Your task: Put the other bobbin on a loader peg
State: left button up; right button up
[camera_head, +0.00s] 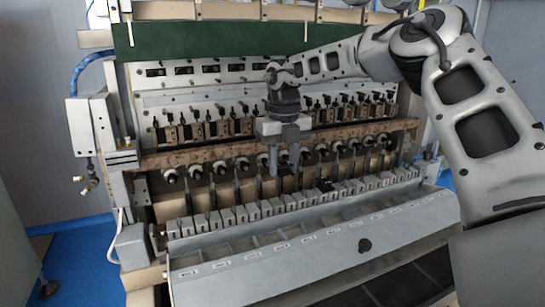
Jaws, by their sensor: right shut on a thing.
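My right gripper (284,170) points down in front of the middle of the coil winder. It is shut on a small dark thing between its fingertips, most likely a bobbin, largely hidden by the fingers. A row of round dark-and-pale spindles (219,167) runs across the machine behind and beside the gripper. Another small dark piece (326,185) sits on the row of grey blocks, right of the gripper; I cannot tell whether it is a bobbin. Which parts are the loader pegs is too small to tell. My left gripper is not in view.
The row of grey blocks (213,220) lies just below and in front of the gripper. A brown rail (190,155) with several upright fittings runs behind. A grey box (132,245) stands at left.

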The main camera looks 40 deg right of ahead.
jog(key=shift+f+b, duration=0.8)
jog(key=shift+f, duration=1)
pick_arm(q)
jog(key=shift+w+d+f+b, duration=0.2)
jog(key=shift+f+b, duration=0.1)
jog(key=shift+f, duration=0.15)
pick_arm(e)
jog(key=shift+f, duration=0.65)
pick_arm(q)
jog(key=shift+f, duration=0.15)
pick_arm(e)
jog(key=shift+w, duration=0.15)
pick_arm(q)
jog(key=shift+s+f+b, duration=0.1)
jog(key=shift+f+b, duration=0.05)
jog(key=shift+b, duration=0.15)
pick_arm(e)
jog(key=shift+f, duration=0.15)
jog(key=shift+f+b, duration=0.65)
jog(key=shift+f, duration=0.1)
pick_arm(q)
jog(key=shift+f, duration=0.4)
pick_arm(e)
jog(key=o, duration=0.9)
jog(key=shift+o, duration=0.2)
jog(key=shift+r, duration=0.15)
